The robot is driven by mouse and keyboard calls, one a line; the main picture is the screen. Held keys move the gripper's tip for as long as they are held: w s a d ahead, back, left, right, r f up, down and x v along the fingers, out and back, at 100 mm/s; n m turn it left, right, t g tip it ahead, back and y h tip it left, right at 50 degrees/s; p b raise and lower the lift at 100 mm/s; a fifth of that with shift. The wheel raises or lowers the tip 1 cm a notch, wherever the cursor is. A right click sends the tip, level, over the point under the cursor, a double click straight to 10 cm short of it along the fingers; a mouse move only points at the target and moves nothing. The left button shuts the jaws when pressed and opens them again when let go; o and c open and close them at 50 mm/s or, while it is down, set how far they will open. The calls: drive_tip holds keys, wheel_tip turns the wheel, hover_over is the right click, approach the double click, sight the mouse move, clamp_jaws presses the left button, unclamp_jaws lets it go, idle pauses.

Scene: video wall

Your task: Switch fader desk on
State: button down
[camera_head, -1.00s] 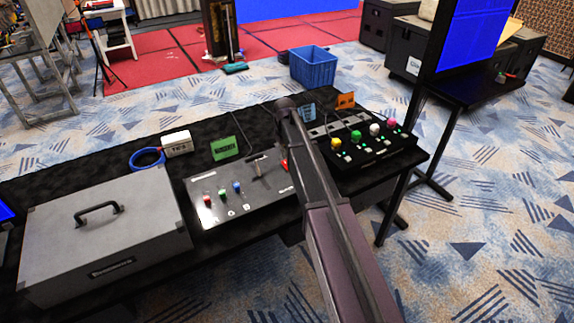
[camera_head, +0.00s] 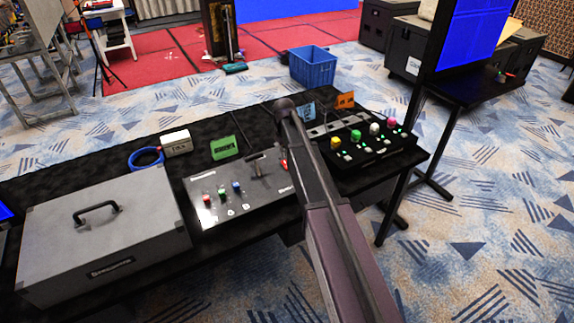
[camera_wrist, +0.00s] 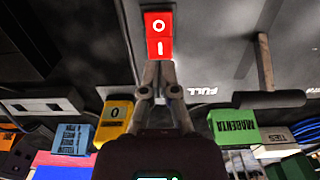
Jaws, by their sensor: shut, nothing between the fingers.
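The grey desk (camera_head: 262,201) has red, green and blue knobs and a lever (camera_head: 257,166). A red rocker switch (camera_wrist: 158,34) marked O and I fills the upper middle of the wrist view. Only a sliver of the red switch (camera_head: 284,165) shows beside my arm in the head view. My gripper (camera_wrist: 158,68) is shut and empty. Its fingertips are at the edge of the I half; I cannot tell whether they touch it. Which way the rocker is pressed is unclear. The head view hides the fingers behind my arm.
A black panel (camera_head: 408,146) with coloured buttons stands to the right. A grey case (camera_head: 142,225) fills the table's left end. A green card (camera_head: 224,147) and a white box (camera_head: 177,141) stand behind the desk. A yellow block (camera_wrist: 116,115) is close to my fingers.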

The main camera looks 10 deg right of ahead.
sight(285, 161)
drive_tip(key=shift+f+b, duration=1.2)
drive_tip(key=shift+f, duration=0.05)
idle(1.1)
drive_tip(key=shift+r+p, duration=3.55)
drive_tip(key=s+r+m+p, duration=0.2)
drive_tip(key=s+m, duration=0.1)
drive_tip(key=s, duration=2.6)
drive_tip(key=shift+d+r+m, duration=0.2)
drive_tip(key=shift+r+m, duration=0.05)
drive_tip(key=shift+m, duration=0.05)
drive_tip(key=shift+s, duration=0.1)
